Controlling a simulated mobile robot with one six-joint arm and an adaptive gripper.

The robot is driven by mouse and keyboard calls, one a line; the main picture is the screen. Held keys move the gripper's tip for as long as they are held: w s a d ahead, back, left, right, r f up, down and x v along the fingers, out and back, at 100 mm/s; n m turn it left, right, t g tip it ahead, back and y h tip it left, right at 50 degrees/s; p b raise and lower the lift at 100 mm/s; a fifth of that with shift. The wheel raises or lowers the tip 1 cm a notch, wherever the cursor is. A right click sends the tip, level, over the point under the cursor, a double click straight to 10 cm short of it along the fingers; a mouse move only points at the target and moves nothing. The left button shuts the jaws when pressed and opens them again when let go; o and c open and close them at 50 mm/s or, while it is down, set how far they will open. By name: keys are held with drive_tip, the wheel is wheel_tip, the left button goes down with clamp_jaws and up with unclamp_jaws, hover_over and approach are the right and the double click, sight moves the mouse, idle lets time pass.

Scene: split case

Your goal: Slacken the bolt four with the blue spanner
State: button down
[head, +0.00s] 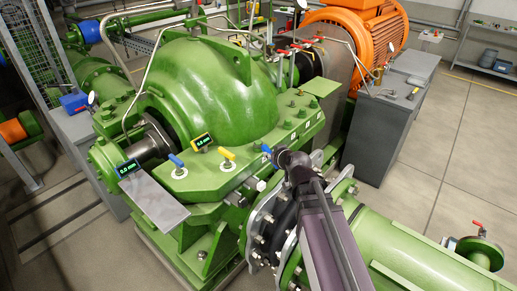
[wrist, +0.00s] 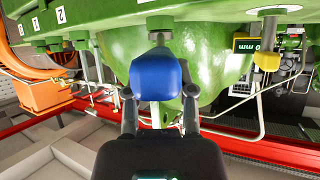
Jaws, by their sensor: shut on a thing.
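The blue spanner shows in the wrist view as a rounded blue body (wrist: 158,78) between the two fingers of my gripper (wrist: 158,112). A grey cylindrical end lies just beyond it against the green flange; I cannot tell whether it is seated on a bolt. In the head view its blue end (head: 267,150) sits at the tip of my gripper (head: 284,156), over the right part of the flange (head: 290,135). My gripper is shut on it.
A yellow-handled tool (head: 227,154) and another blue-handled one (head: 176,160) stand on the flange to the left. Small displays (head: 201,140) are close by. The green domed casing (head: 215,80) rises behind.

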drive_tip(key=shift+w+d+n+y, duration=0.3)
drive_tip(key=shift+w+d+n, duration=0.05)
drive_tip(key=shift+w+n, duration=0.05)
drive_tip(key=shift+s, duration=0.15)
drive_tip(key=shift+a, duration=0.1)
drive_tip(key=shift+r, duration=0.2)
drive_tip(key=shift+s+f, duration=0.1)
drive_tip(key=shift+f, duration=0.05)
idle(1.1)
drive_tip(key=shift+r, duration=0.2)
idle(0.5)
drive_tip(key=shift+r+p, duration=0.95)
drive_tip(key=shift+p, duration=0.15)
idle(2.5)
